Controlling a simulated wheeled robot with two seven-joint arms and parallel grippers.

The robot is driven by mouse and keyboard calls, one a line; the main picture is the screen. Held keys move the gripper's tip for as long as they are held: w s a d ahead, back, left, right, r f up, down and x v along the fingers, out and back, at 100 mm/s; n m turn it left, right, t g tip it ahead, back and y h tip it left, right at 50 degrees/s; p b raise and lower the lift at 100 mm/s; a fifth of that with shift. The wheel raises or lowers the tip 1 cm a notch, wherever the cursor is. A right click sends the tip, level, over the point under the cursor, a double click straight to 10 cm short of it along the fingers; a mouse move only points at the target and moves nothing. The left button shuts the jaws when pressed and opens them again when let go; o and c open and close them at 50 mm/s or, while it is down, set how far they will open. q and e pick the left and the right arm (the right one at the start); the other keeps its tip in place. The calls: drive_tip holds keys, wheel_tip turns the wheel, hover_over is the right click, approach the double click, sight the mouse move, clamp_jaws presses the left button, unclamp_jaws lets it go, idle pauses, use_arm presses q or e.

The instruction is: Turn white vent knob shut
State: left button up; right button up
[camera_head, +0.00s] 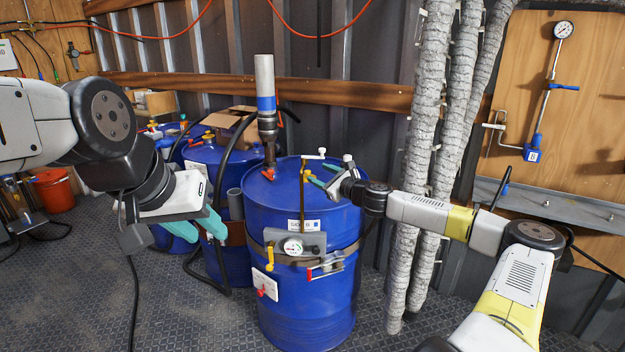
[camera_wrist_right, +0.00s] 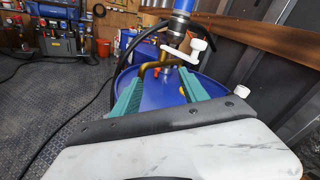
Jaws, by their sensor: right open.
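The white vent knob (camera_head: 322,152) sits on a white crank arm at the top of a bent brass pipe (camera_head: 304,190) above the front blue drum (camera_head: 275,205). In the right wrist view the knob (camera_wrist_right: 198,45) and its arm stand beyond the teal fingertips, a little right of their middle. My right gripper (camera_head: 318,175) is open and empty, over the drum top just below and right of the knob, apart from it. In its wrist view, my right gripper (camera_wrist_right: 160,77) has the brass pipe ahead between its fingers. My left gripper (camera_head: 214,225) hangs left of the drum; its opening is unclear.
A grey pipe with a blue band (camera_head: 265,90) rises behind the knob. A red-handled valve (camera_head: 268,170) sits on the drum's left top. A gauge (camera_head: 293,246) is on its front. Wrapped grey pipes (camera_head: 411,190) stand behind my right arm. More blue drums stand left.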

drive_tip(key=shift+s+a+n+g+y, duration=0.15)
drive_tip(key=shift+s+a+n, duration=0.2)
drive_tip(key=shift+a, duration=0.15)
drive_tip(key=shift+s+a+n+g+y, duration=0.15)
drive_tip(key=shift+s+a+n, duration=0.15)
drive_tip(key=shift+a, duration=0.2)
